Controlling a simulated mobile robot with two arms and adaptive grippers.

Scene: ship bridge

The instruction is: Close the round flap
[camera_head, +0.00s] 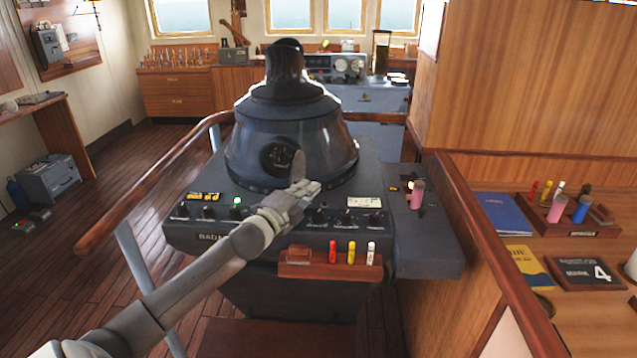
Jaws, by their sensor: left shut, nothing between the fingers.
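The dark dome-shaped radar unit (290,115) stands on a console. A round opening (277,157) with a dark dial inside shows on its front. The round flap (298,166) is a small grey disc seen nearly edge-on at the right of this opening. It stands out from the dome, so the opening is uncovered. My left gripper (308,188) is shut and empty, just below the flap and in front of the dome. I cannot tell whether it touches the flap. My right gripper is not in view.
The radar console (230,232) has knobs along its front, partly behind my left arm. A wooden holder (300,265) with red, yellow and white markers is below. A wooden handrail (150,185) runs on the left. A wooden desk with a blue book (503,214) is right.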

